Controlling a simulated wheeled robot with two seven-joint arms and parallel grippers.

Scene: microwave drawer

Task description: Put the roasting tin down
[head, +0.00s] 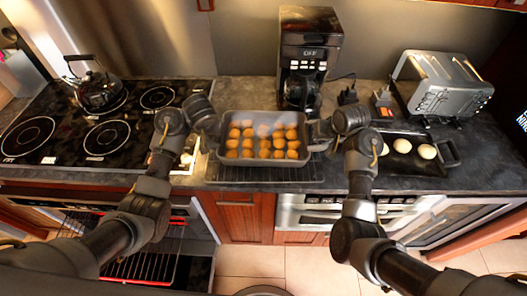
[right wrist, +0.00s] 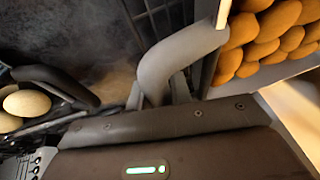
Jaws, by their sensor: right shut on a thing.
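The grey roasting tin (head: 263,162) holds several rows of golden-brown round rolls. It is over a wire rack (head: 220,176) on the dark counter, and I cannot tell whether it touches the rack. My right gripper (head: 322,132) is at the tin's right end, shut on its handle. In the right wrist view, the curved grey handle (right wrist: 180,60) runs between the fingers (right wrist: 163,97), with the rolls beyond it. My left gripper (head: 215,136) is at the tin's left end. Its fingers are too small and hidden to show whether they grip the handle.
A coffee maker (head: 308,55) stands behind the tin, and a silver toaster (head: 440,85) stands at the right. A dark tray (head: 428,168) with pale buns lies right of my right gripper. A kettle (head: 97,88) sits on the hob at left. Below it an oven rack (head: 140,264) shows.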

